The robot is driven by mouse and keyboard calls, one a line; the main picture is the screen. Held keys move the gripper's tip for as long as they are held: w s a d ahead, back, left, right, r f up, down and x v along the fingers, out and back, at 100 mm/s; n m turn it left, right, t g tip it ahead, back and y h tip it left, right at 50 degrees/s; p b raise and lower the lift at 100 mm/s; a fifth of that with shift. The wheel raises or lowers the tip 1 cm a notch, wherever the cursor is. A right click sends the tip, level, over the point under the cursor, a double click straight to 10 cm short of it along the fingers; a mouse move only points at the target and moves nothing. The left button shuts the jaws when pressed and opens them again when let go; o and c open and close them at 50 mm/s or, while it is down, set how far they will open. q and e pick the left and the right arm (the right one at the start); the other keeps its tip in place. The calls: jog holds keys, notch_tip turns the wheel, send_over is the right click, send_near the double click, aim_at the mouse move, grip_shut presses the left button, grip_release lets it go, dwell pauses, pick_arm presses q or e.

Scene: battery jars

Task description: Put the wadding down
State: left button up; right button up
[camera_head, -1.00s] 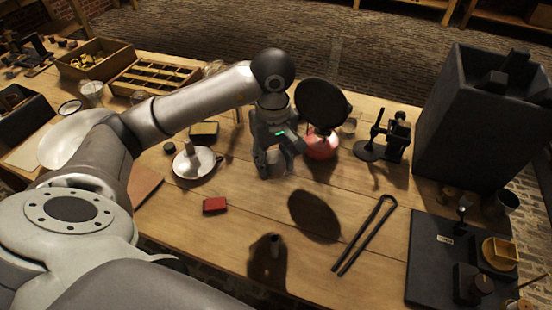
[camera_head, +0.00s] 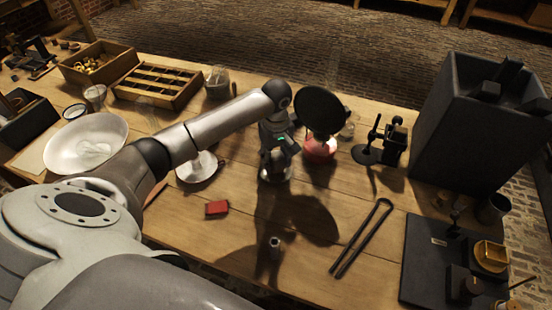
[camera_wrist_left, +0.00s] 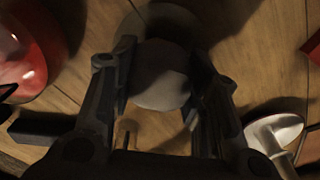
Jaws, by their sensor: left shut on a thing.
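The wadding is a pale grey, rounded wad (camera_wrist_left: 160,78) between the two fingers in the left wrist view. My left gripper (camera_wrist_left: 158,100) is shut on it. In the head view my left gripper (camera_head: 275,174) points down low over the middle of the table, left of the red lamp-like thing. A pale bit of the wadding (camera_head: 283,178) shows at its fingertips there. A grey round shape lies behind the wadding in the wrist view; I cannot tell whether the wadding touches it or the table. My right gripper is not in view.
The red thing with a black disc (camera_head: 320,148) stands close right of the gripper. A metal dish (camera_head: 199,168) and red block (camera_head: 216,208) are left. A small upright tube (camera_head: 275,241) stands in front. Black tongs (camera_head: 362,237) lie right, with bare wood between.

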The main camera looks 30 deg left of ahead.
pick_arm(q)
jog(key=shift+f, duration=0.6)
jog(key=shift+f, duration=0.25)
jog(key=o, duration=0.8)
jog(key=shift+r, duration=0.1)
jog(key=shift+c, duration=0.2)
